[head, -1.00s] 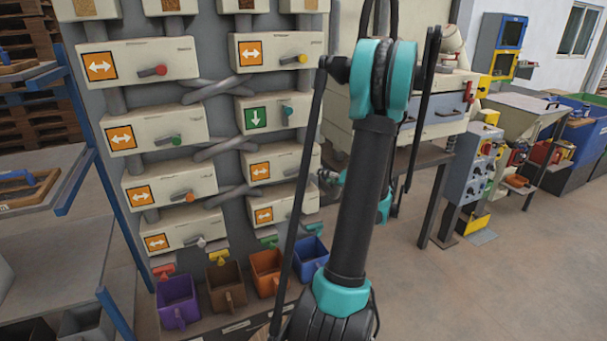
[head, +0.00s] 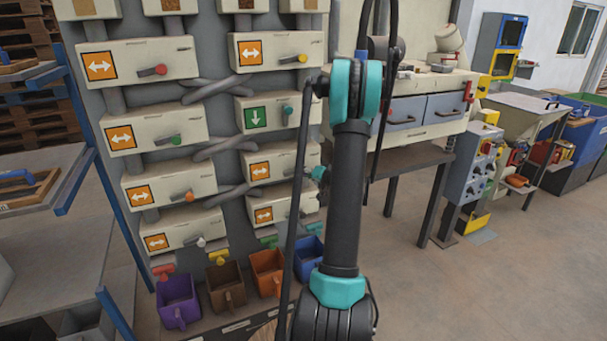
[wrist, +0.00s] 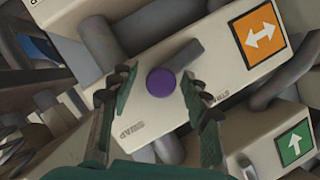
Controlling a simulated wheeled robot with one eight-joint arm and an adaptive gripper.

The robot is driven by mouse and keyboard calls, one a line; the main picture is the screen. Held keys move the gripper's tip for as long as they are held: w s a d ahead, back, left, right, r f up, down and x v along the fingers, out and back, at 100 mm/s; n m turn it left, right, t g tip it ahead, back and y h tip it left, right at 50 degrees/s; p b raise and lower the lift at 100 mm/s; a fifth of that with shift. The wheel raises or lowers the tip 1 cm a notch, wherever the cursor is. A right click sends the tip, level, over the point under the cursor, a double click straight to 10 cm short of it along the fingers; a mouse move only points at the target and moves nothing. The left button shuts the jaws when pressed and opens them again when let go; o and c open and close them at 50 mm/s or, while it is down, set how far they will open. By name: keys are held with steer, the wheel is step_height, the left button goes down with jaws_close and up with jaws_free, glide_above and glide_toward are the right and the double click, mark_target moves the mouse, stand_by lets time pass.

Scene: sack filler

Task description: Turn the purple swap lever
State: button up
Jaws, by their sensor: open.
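The purple swap lever (wrist: 162,81) has a round purple knob on a grey arm, on a cream box (wrist: 185,85) lettered SWAP. The arm runs from the knob toward the upper right in the wrist view. My gripper (wrist: 160,88) is open, with one finger left of the knob and the other to its right. I cannot tell whether either finger touches it. An orange sign with a white double arrow (wrist: 260,35) is on the same box. In the head view I do not see the purple lever; my arm covers part of the panel.
A second box with a green arrow sign (wrist: 295,143) lies close at the lower right, with grey pipes (wrist: 285,80) nearby. Purple (head: 178,300), brown, orange and blue bins stand below the panel. Open floor (head: 480,290) lies to the right.

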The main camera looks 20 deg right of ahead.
steer(key=shift+c, duration=0.3)
jaws_close()
